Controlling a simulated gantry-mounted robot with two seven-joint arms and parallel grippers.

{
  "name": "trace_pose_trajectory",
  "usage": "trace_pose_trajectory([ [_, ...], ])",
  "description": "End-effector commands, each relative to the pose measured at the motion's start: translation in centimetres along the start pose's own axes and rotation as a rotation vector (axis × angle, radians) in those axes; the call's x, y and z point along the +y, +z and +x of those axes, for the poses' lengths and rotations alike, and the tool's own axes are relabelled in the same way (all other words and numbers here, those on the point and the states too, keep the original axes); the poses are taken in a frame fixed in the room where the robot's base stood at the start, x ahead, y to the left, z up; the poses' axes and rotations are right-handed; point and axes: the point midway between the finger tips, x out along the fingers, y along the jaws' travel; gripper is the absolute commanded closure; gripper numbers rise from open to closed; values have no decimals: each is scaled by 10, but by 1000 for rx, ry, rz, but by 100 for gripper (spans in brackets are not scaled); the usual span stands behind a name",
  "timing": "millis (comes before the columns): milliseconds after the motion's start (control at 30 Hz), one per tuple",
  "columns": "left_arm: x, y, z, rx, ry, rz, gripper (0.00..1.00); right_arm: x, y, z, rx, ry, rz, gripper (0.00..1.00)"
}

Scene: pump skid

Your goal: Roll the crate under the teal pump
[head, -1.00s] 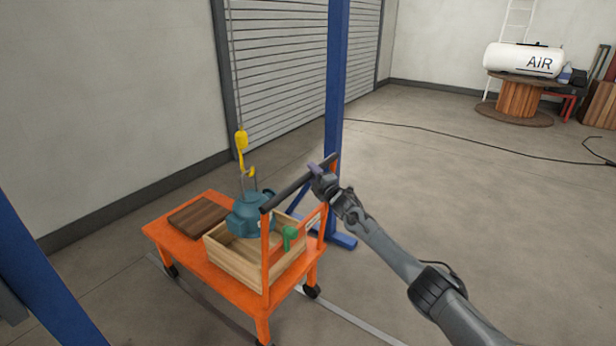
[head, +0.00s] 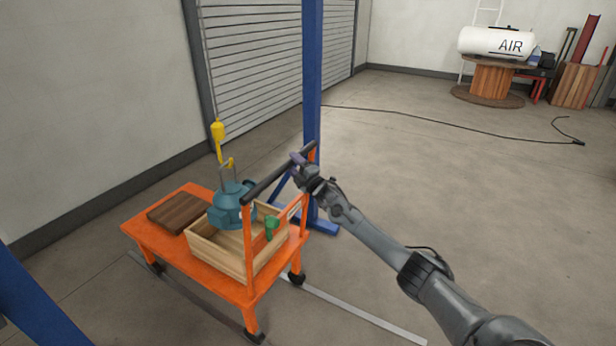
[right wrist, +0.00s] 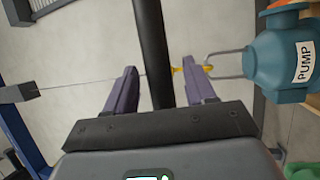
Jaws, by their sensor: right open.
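The teal pump (head: 229,207) hangs from a yellow hook (head: 218,132) on a cable. It overlaps the back left part of the open wooden crate (head: 216,257); I cannot tell whether its underside is within the crate or above it. The crate sits on an orange cart (head: 160,243). My right gripper (head: 298,162) is at the cart's dark push bar (head: 268,182). In the right wrist view, its purple fingers (right wrist: 160,88) are open, one on each side of the bar (right wrist: 151,45). The pump (right wrist: 285,65) is right of them. My left gripper is not in view.
A brown wooden board (head: 178,212) lies on the cart left of the crate. A green object (head: 271,227) shows at the crate's right side. A blue post (head: 312,90) stands just behind the cart. Open floor (head: 450,200) lies to the right, with a black cable (head: 430,117) across it.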

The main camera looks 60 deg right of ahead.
Motion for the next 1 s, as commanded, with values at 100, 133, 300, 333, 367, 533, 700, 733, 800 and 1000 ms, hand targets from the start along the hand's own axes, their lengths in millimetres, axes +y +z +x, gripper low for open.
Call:
trace_pose_trajectory([
  [100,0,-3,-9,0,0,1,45,2,-1,-14,3,-4,-3,45],
  [133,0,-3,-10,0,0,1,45,2,-1,-17,2,-3,-3,45],
  [300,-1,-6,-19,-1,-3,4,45,2,-1,-39,3,-3,-3,45],
  [333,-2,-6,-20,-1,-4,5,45,2,0,-43,3,-4,-3,45],
  [367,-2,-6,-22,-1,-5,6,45,2,0,-46,2,-3,-2,45],
  [533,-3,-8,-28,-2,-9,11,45,2,0,-66,1,-2,-1,45],
  [700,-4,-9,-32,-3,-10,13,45,1,0,-80,1,-1,-1,45],
  [733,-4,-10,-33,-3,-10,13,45,1,0,-82,1,0,-1,45],
  [800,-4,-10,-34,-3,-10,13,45,1,0,-86,1,-1,-1,45],
  [1000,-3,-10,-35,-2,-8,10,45,1,0,-90,0,0,0,45],
])
